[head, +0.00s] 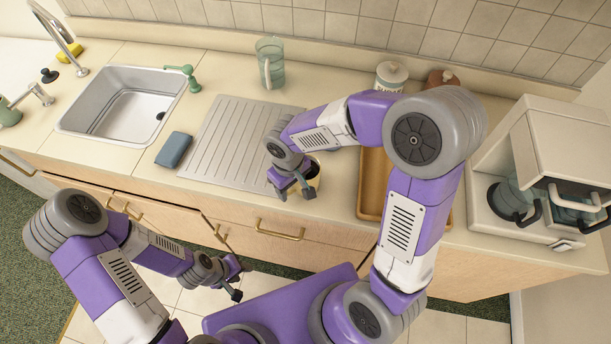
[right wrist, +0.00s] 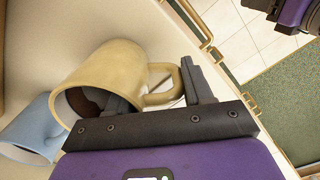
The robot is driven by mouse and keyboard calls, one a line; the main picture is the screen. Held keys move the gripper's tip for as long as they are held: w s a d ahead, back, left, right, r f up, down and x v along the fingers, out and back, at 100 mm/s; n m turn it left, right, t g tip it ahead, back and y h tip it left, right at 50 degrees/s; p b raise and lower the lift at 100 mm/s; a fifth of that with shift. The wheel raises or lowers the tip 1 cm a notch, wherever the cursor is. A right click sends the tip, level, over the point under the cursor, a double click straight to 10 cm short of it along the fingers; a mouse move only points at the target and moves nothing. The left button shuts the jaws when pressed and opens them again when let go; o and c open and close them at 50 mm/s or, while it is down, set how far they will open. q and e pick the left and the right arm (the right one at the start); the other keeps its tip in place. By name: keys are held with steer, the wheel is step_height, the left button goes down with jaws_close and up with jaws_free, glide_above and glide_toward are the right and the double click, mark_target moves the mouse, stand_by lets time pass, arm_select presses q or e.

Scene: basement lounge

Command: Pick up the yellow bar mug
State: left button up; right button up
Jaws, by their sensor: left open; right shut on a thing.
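The yellow bar mug (right wrist: 112,68) lies large in the right wrist view, its open mouth toward the lower left and its handle (right wrist: 174,84) to the right. In the head view only a part of the mug (head: 313,177) shows behind my right gripper (head: 295,190), near the counter's front edge. My right gripper is shut on the mug; one finger shows beyond the handle, and the other is largely hidden by the mug. I cannot tell whether the mug touches the counter. My left gripper (head: 233,281) is open and empty, low in front of the drawers.
A light blue mug (right wrist: 35,128) is beside the yellow one in the right wrist view. On the counter are a ribbed drainboard (head: 222,140), a sink (head: 120,105), a blue cloth (head: 173,150), a glass pitcher (head: 270,62), a wooden tray (head: 371,190) and a coffee machine (head: 545,150).

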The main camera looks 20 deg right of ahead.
jaws_close()
steer(key=shift+r, duration=0.1)
step_height(320, 180, up, 10)
steer(key=shift+f+p, duration=0.1)
steer(key=shift+p, duration=1)
steer(key=shift+o, duration=1.7)
jaws_free()
jaws_close()
